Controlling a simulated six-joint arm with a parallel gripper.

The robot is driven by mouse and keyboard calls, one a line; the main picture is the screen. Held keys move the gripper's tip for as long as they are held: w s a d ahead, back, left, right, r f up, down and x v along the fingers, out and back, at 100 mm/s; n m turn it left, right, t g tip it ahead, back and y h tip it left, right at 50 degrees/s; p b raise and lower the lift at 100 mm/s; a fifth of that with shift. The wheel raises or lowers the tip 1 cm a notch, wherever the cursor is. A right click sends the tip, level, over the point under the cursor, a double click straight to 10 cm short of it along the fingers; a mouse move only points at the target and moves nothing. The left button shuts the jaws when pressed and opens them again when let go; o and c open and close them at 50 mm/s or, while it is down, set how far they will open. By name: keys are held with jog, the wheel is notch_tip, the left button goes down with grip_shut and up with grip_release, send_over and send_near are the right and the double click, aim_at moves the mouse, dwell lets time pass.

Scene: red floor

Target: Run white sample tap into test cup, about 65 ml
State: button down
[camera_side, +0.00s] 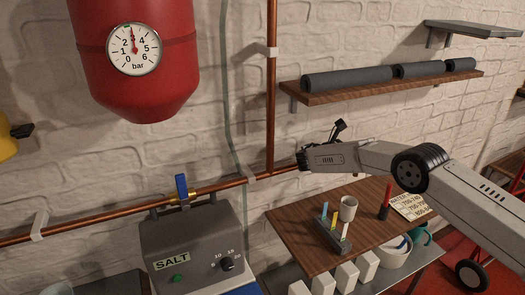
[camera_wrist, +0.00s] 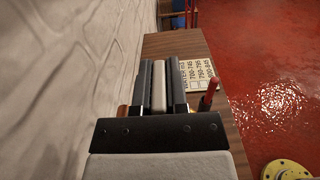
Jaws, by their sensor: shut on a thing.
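My gripper (camera_side: 303,161) is at the copper pipe by the wall, its arm reaching in from the right. In the wrist view, its two dark fingers (camera_wrist: 159,85) are closed on a pale grey-white piece (camera_wrist: 158,90), which looks like the handle of the white sample tap. The tap's body and spout are hidden behind the gripper in both views, and I see no water stream. A pale cup (camera_side: 348,208), likely the test cup, stands upright on the wooden shelf (camera_side: 290,220), below and right of my gripper. Its inside level cannot be read.
A rack with coloured sticks (camera_side: 333,236) stands beside the cup. A blue-levered valve (camera_side: 181,187) sits on the pipe above the grey SALT unit (camera_side: 190,245). The red tank's gauge (camera_side: 134,49) reads about 3 bar.

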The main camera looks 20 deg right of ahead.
jog(key=shift+w+r+n+t, duration=0.1)
jog(key=shift+n+t, duration=0.9)
jog(key=shift+t, duration=0.6)
jog(key=shift+w+n+t+y, duration=0.1)
jog(key=shift+n+t+y, duration=0.6)
jog(key=shift+n+t, duration=0.9)
jog(key=shift+t, duration=0.5)
jog(key=c, duration=0.6)
grip_release()
jog(key=shift+c, duration=0.2)
jog(key=shift+a, duration=0.2)
jog(key=v, duration=0.7)
jog(key=shift+s+a, duration=0.25)
